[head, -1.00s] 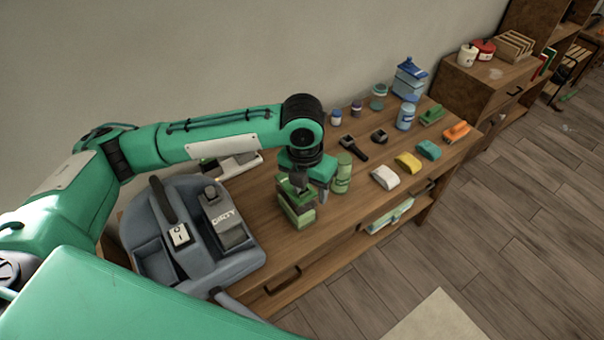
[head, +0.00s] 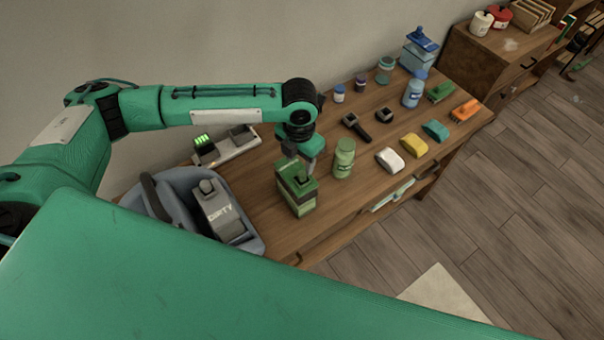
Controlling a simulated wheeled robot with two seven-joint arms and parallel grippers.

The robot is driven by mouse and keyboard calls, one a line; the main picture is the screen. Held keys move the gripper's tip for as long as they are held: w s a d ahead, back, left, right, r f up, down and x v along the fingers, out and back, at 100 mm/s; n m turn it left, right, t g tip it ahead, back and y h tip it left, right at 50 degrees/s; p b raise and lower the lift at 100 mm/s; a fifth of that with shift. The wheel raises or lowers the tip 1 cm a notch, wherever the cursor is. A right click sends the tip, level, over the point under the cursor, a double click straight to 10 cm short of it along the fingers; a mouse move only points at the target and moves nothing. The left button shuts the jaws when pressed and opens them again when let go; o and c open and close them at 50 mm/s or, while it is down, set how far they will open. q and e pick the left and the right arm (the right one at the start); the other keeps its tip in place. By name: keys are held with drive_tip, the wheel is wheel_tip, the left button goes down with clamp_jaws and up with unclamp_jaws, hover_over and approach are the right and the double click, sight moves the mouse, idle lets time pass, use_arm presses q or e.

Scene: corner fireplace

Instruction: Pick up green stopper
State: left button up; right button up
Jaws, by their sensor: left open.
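A block-shaped green thing (head: 298,199) with dark and light green bands stands upright near the front of the wooden table. A small dark part shows at its top, partly hidden by my gripper. I cannot tell for sure whether this is the green stopper. My left gripper (head: 303,164) is open, pointing down just at the block's top; whether it touches is unclear. A green jar (head: 344,158) stands close to the right of it. Another low green thing (head: 440,91) lies at the table's far right. My right gripper is not in view.
A grey-blue tub (head: 255,243) with a container marked DIRTY (head: 222,215) stands left of the block. A charger (head: 226,146) with green lights lies behind. White, yellow and teal blocks (head: 413,145) and several jars stand right.

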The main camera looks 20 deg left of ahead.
sight(302, 174)
use_arm(q)
drive_tip(key=shift+s+d+f+p, duration=0.15)
drive_tip(key=shift+f+p, duration=0.25)
drive_tip(key=shift+f, duration=0.05)
drive_tip(key=shift+s+d+f+p, duration=0.1)
drive_tip(key=shift+d+f+p, duration=0.05)
drive_tip(key=shift+f+p, duration=0.25)
wheel_tip(302, 174, down, 3)
drive_tip(key=shift+w+p, duration=0.1)
drive_tip(key=shift+p, duration=0.25)
drive_tip(key=shift+f, duration=0.1)
drive_tip(key=shift+c, duration=0.5)
drive_tip(key=c, duration=0.9)
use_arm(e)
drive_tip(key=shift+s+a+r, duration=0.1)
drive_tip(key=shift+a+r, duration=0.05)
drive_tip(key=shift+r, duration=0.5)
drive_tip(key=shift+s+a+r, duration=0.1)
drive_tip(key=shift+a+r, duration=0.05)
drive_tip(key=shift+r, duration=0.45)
